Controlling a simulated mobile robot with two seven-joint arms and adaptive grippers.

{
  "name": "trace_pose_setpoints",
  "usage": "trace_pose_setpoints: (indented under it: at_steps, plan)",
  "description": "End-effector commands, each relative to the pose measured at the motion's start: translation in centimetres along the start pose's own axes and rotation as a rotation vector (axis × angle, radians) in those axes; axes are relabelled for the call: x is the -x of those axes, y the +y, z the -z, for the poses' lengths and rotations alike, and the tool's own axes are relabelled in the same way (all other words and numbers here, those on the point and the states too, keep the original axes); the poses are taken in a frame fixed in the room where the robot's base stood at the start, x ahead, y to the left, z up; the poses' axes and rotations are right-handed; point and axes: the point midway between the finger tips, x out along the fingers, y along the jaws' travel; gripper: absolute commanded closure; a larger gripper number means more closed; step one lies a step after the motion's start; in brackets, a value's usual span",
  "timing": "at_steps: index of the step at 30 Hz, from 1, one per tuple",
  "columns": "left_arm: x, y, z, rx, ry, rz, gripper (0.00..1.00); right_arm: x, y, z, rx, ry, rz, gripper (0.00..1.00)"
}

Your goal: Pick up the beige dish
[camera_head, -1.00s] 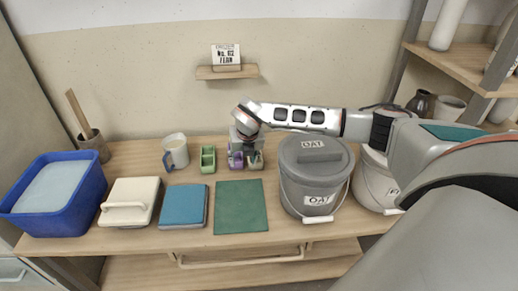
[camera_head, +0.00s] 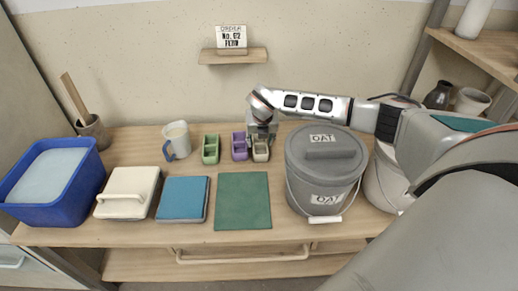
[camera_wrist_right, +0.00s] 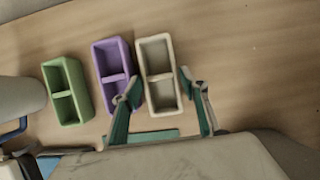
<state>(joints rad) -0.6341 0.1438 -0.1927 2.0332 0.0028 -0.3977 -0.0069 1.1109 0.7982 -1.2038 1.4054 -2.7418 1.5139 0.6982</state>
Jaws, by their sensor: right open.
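The beige dish (camera_head: 261,154) is a small two-compartment tray on the wooden table, at the right end of a row of three dishes. It also shows in the right wrist view (camera_wrist_right: 159,77). My right gripper (camera_head: 262,145) is over its far part in the head view. In the right wrist view my right gripper (camera_wrist_right: 158,80) is open, with one teal-padded finger on each side of the beige dish. The left finger is in the gap by the purple dish (camera_wrist_right: 113,62). Whether the fingers touch the beige dish cannot be told. My left gripper is not in view.
The purple dish is close left, then a green dish (camera_head: 210,149) and a mug (camera_head: 177,138). A grey lidded bucket (camera_head: 324,165) stands to the right. A green mat (camera_head: 242,201) lies in front. A small wall shelf (camera_head: 233,56) is above.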

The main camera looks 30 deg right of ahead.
Motion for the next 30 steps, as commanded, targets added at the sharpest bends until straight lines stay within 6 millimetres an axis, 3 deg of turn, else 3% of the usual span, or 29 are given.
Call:
trace_pose_setpoints:
  at_steps: [3, 11, 15, 16, 30]
  plan:
    - [-0.4, -0.2, 0.5, -0.005, 0.012, 0.004, 0.73, -1.4, 0.0, 0.2, 0.001, 0.002, 0.001, 0.56]
    - [-0.6, -0.4, 1.0, -0.007, 0.019, 0.007, 0.73, -1.4, 0.0, 0.0, 0.001, 0.000, -0.001, 0.56]
    - [-0.5, -0.3, 0.7, -0.005, 0.014, 0.005, 0.73, -1.4, 0.0, 0.0, 0.001, 0.000, -0.001, 0.87]
    - [-0.5, -0.2, 0.7, -0.004, 0.013, 0.005, 0.73, -1.4, 0.0, 0.0, 0.001, 0.000, -0.001, 0.90]
    - [-0.3, -0.1, 0.7, -0.001, 0.013, 0.003, 0.73, -0.4, 0.1, -0.6, 0.001, -0.004, -0.003, 0.90]
